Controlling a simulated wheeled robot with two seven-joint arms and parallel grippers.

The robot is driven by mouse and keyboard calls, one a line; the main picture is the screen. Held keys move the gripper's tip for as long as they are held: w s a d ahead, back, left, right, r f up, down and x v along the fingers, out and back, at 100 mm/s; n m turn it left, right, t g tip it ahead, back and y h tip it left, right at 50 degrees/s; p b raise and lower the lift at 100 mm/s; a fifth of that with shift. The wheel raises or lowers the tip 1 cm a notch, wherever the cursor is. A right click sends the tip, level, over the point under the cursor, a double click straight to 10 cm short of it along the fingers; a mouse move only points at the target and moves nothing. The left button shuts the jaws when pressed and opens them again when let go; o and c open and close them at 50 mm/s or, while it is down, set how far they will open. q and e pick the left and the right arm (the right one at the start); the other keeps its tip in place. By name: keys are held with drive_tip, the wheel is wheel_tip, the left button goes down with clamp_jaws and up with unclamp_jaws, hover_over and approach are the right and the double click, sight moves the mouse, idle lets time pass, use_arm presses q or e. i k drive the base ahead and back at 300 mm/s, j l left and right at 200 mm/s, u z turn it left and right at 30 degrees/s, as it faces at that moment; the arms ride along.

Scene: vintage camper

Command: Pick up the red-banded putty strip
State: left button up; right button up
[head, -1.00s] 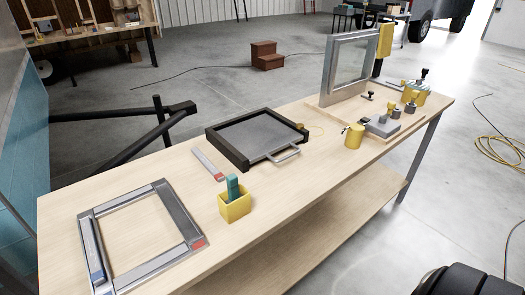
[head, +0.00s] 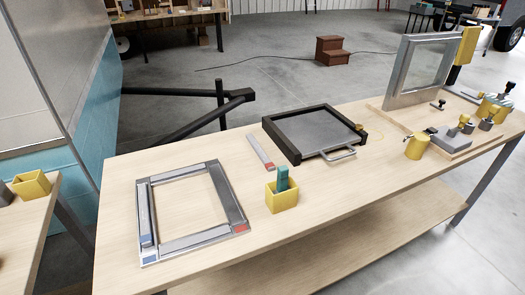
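A light grey strip with a red band at its near end (head: 260,151) lies flat on the wooden workbench (head: 330,205), left of the black-rimmed tray. A metal window frame (head: 194,241) lies flat on the left part of the bench. A red-ended strip (head: 231,200) lies along its right side, with the red at the near corner. A strip with a blue end (head: 145,215) lies along its left side. Neither of my grippers is in view.
The black-rimmed tray (head: 316,133) has a metal handle. A yellow box (head: 283,197) holds a teal block. An upright framed window (head: 422,70), a yellow cylinder (head: 414,146) and clamps stand at right.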

sight(265, 159)
drive_tip(key=i+l+u, duration=0.15)
drive_tip(key=u, duration=0.15)
drive_tip(key=i+l+u, duration=0.15)
drive_tip(key=l+u, duration=0.15)
drive_tip(key=i+l+u, duration=0.1)
drive_tip(key=l+u, duration=0.55)
drive_tip(key=i+l, duration=0.05)
drive_tip(key=l, duration=0.05)
